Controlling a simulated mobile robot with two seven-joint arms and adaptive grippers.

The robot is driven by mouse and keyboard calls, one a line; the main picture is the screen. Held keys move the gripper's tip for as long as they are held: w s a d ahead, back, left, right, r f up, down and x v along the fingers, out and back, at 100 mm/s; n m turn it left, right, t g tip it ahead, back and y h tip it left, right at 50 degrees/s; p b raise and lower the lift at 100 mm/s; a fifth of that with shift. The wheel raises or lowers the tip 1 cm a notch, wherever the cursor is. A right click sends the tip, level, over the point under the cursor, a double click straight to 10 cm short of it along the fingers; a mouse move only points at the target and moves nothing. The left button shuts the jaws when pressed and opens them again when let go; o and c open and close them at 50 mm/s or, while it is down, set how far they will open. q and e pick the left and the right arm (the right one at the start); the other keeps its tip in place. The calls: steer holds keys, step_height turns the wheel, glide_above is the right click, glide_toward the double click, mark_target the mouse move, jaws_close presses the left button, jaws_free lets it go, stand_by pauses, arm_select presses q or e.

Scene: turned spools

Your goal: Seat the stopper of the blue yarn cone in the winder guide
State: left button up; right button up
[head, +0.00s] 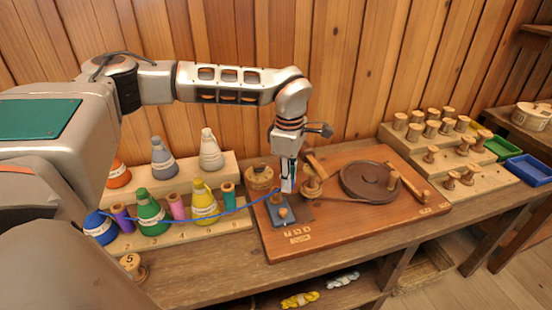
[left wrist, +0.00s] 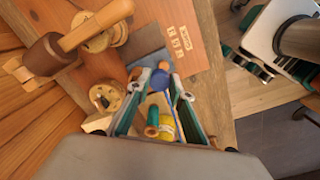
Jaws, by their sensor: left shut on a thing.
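The blue yarn cone (head: 100,228) stands at the left end of the front rack row. Its blue yarn (head: 205,216) runs right to my left gripper (head: 287,188). In the left wrist view, the left gripper (left wrist: 166,82) is shut on a small blue ball, the stopper (left wrist: 161,80), between its fingertips. The winder guide seems to be the blue-grey block (head: 273,217) on the winder board, just below the gripper; its plate also shows in the left wrist view (left wrist: 147,42). The stopper appears apart from the block. My right gripper (left wrist: 255,65) shows partly in the left wrist view, its jaws unclear.
The winder board (head: 340,235) carries a dark wheel (head: 370,180) and wooden posts close to the gripper. Several coloured cones and spools stand on the rack at left. A stepped spool rack (head: 455,160) and green and blue trays (head: 528,168) are at right.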

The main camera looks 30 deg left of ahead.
arm_select(q)
steer(key=shift+w+a+f+n+p, duration=0.3)
steer(key=shift+w+a+f+n, duration=0.55)
steer(key=shift+n, duration=1.6)
steer(key=shift+w+a+f+n+p, duration=0.2)
steer(key=shift+w+a+n+p, duration=0.2)
steer(key=shift+a+n, duration=1.55)
steer(key=shift+w+a+f+n+p, duration=0.25)
steer(key=shift+w+a+f+n, duration=0.4)
steer(key=shift+n, duration=2.35)
steer(key=shift+d+f, duration=0.15)
steer(key=shift+f, duration=0.5)
steer(key=shift+f+b, duration=0.3)
steer(key=shift+b, duration=0.05)
arm_select(e)
steer(key=shift+s+d+r, duration=0.15)
steer(key=shift+d+r, duration=0.05)
steer(key=shift+r, duration=0.25)
steer(key=shift+r, duration=0.1)
arm_select(q)
steer(key=shift+f, duration=0.15)
